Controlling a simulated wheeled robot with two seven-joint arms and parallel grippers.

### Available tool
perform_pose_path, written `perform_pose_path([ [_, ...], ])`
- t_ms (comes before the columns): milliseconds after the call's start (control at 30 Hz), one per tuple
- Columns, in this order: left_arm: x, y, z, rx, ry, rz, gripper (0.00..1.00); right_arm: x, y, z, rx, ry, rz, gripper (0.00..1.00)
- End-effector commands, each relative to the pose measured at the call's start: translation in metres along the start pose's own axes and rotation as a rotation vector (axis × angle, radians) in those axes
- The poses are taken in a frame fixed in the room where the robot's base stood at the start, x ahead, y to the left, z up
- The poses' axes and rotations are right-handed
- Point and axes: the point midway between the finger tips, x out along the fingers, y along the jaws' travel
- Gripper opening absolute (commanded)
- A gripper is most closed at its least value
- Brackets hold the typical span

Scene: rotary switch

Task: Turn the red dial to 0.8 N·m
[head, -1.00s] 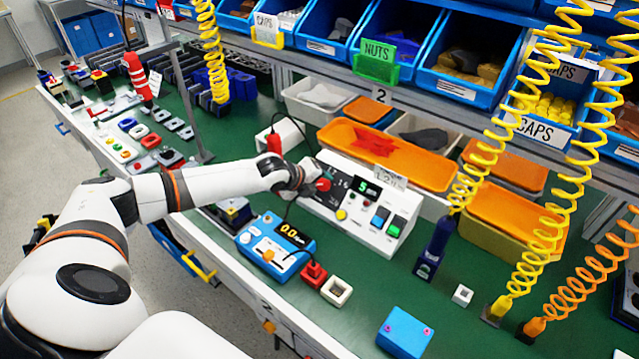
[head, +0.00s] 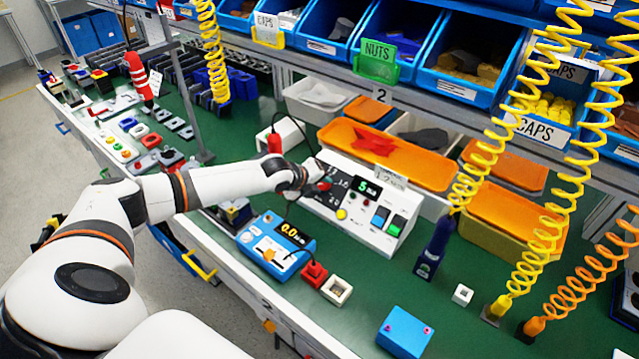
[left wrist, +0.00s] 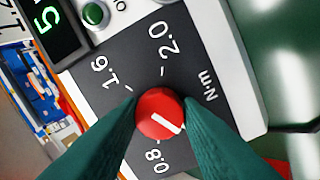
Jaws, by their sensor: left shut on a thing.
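The red dial (left wrist: 160,113) sits on a black panel face (left wrist: 205,60) with white numbers. Its white pointer line aims to the lower right, toward the right finger. The mark 0.8 (left wrist: 155,158) is below the dial, left of where the pointer aims; 1.6 is at upper left and 2.0 above. My left gripper (left wrist: 162,104) has its two teal fingers on either side of the dial, shut on it. The fingers hide other parts of the scale. In the head view the left gripper (head: 314,186) is at the left of the white control box (head: 352,228).
The box carries a green digital display (head: 367,190), a yellow button (head: 341,214) and rocker switches.

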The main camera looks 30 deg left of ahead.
Motion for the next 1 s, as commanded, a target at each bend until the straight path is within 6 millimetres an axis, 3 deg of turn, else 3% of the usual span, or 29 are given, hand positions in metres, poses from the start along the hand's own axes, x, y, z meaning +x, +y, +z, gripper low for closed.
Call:
perform_pose_path([
  [267,-0.001,0.001,-0.002,0.131,-0.005,-0.007,0.09,-0.007,-0.001,0.000,0.000,0.001,-0.001,0.36],
  [1000,-0.002,0.003,-0.003,0.787,-0.041,-0.033,0.09,-0.038,-0.001,0.003,0.001,0.001,-0.001,0.36],
])
